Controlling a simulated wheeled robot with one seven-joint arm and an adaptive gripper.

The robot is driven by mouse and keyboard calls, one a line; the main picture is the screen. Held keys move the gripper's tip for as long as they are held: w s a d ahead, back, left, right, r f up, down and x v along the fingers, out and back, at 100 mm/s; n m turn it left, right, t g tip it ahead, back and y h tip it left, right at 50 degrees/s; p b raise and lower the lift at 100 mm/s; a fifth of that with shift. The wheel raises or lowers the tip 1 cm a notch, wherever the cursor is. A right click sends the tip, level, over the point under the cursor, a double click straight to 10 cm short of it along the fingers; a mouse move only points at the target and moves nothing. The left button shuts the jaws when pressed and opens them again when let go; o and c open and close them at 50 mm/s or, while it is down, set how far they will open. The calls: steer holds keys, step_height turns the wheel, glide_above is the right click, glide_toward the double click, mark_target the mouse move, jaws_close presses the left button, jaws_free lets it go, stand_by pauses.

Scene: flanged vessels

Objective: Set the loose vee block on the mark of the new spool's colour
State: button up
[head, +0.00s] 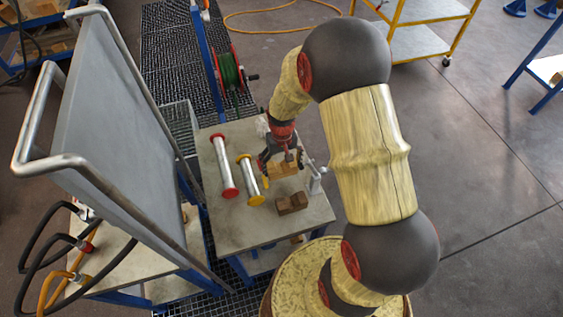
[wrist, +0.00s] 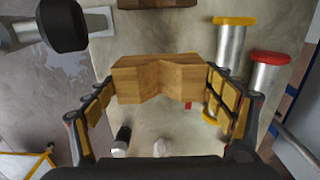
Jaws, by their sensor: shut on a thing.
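My gripper (head: 280,163) is shut on a light wooden vee block (wrist: 155,78), with a finger at each end of it. The block also shows in the head view (head: 284,170), over the table's right part. I cannot tell whether it touches the tabletop. A darker vee block (head: 292,204) sits nearer the front; its edge shows at the top of the wrist view. A yellow-flanged spool (head: 250,180) lies left of my gripper. A red-flanged spool (head: 224,166) lies further left. A small red patch (wrist: 188,105) shows beyond the held block, mostly hidden.
The spools and blocks are on a grey table (head: 246,228). A small grey post (head: 315,184) stands at its right edge, close to my gripper. A pale crumpled thing (wrist: 161,147) lies at the back. A tall grey panel with rails (head: 110,110) stands left of the table.

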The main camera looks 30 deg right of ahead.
mark_target(282, 173)
steer(key=shift+f+b, duration=1.85)
steer(key=shift+f, duration=1.25)
steer(key=shift+f, duration=0.35)
steer(key=o, duration=1.2)
step_height(282, 173, up, 12)
